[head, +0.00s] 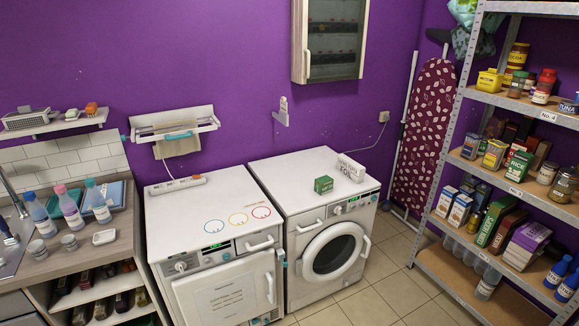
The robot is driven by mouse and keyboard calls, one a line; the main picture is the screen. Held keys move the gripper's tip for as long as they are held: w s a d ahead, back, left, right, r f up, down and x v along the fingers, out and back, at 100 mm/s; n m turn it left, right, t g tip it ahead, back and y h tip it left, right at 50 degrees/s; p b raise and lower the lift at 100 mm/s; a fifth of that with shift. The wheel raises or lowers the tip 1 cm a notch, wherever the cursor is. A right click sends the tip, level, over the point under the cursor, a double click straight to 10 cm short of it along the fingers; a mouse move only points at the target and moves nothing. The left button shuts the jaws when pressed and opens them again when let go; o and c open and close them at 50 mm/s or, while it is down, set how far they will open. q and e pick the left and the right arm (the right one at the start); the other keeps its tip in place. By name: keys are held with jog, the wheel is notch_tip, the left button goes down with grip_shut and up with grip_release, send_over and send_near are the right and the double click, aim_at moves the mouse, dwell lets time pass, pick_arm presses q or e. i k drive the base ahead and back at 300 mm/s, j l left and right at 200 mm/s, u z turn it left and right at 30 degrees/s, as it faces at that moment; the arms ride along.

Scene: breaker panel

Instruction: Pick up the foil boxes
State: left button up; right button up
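A white box with dark lettering that seems to read "FOIL" (350,168) lies on top of the right-hand white machine, toward its back right. Several other boxes are on the metal shelf at the right, including a long green one (500,229) and a purple and white one (525,243); I cannot tell whether any of these are foil. Neither of my grippers shows in the head view.
The right machine (333,247) and left machine (214,226) stand side by side against the purple wall. The metal shelf (460,190) is loaded with jars, boxes and bottles. A counter (88,252) holds bottles. An ironing board (425,135) leans behind. Tiled floor (385,285) is clear.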

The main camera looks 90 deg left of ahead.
aim_at(355, 171)
jog(key=u, duration=2.65)
jog(key=i+z, duration=0.2)
jog(key=i, duration=0.2)
